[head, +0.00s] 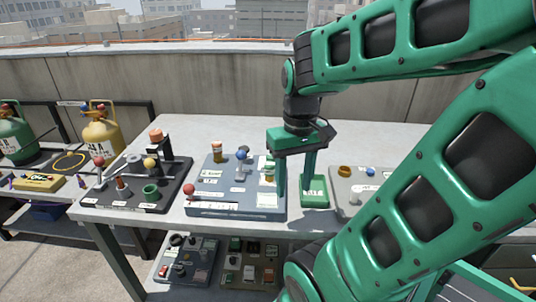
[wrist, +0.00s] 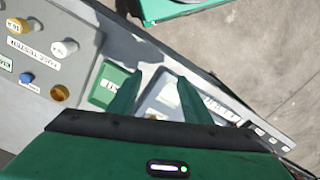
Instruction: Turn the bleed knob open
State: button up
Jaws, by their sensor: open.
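No label reading "bleed" is legible, so I cannot tell which knob is the bleed knob. The blue-grey panel (head: 215,196) on the bench carries a blue-topped knob (head: 241,155), a red ball (head: 188,189) and amber-capped cylinders. The dark panel (head: 120,200) to its left carries a red ball, a yellow ball and an orange-topped post. My gripper (head: 294,188) is open and empty, pointing down beside the right end of the blue-grey panel. In the wrist view, my gripper (wrist: 158,96) shows its fingers spread near a green box and part of a panel.
The green box (head: 315,192) stands just right of my gripper. A grey panel (head: 345,182) lies farther right, partly behind my arm; the wrist view shows its fuse tester label (wrist: 34,54). More panels sit on the lower shelf (head: 250,265). The bench's back is mostly clear.

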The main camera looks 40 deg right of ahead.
jog(key=w+d+r+n, duration=0.4)
jog(key=w+d+n, duration=0.15)
jog(key=w, duration=0.55)
jog(key=n, duration=0.6)
send_over(271, 159)
jog(key=w+d, duration=0.1)
jog(key=shift+m, duration=0.25)
notch_tip(271, 159, down, 11)
jog(key=shift+w+r, duration=0.15)
jog(key=c, duration=1.1)
